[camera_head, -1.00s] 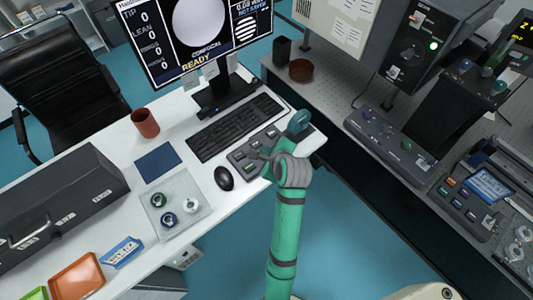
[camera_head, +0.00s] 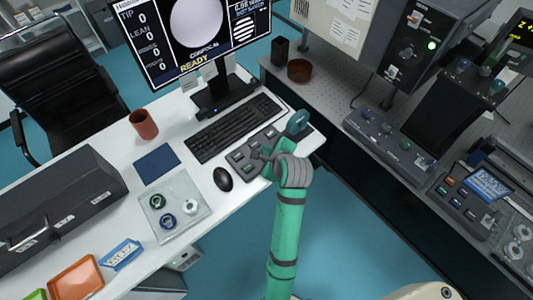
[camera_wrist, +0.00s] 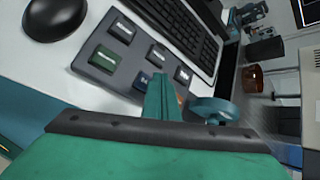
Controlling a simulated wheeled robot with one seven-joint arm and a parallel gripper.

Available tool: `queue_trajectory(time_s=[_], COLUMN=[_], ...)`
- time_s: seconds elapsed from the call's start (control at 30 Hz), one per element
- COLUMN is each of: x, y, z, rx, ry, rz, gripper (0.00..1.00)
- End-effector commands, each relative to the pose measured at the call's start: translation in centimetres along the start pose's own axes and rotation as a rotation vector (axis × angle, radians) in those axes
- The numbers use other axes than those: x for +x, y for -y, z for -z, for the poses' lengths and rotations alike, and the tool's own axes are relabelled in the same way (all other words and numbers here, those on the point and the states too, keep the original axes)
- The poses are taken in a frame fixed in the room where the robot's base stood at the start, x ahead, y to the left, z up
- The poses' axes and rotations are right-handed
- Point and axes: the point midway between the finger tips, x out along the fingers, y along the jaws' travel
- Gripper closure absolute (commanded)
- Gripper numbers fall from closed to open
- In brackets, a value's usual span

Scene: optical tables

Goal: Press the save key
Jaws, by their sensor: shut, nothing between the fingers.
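The key labels are too small to read, so I cannot tell which is the save key. My gripper (camera_head: 264,154) is shut and empty over the pad. In the wrist view its fingertips (camera_wrist: 161,78) are beside the blue key and partly cover the near row. Contact with a key cannot be told.
A black keyboard (camera_head: 234,128) lies behind the pad, and a mouse (camera_head: 223,179) lies left of it. A monitor (camera_head: 195,35) stands at the back, reading READY. A glass plate (camera_head: 160,225) with small round parts lies left. The desk's right edge is close to the pad.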

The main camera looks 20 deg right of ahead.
Motion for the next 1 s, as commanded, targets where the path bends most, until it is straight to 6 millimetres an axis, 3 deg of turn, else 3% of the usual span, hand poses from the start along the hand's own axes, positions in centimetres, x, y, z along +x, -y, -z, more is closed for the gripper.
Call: queue_trajectory(time_s=[1.0], x=[0.51], y=[-0.27], z=[0.58], rx=[0.002], ry=[-0.001], rz=[0.002], gripper=[1.00])
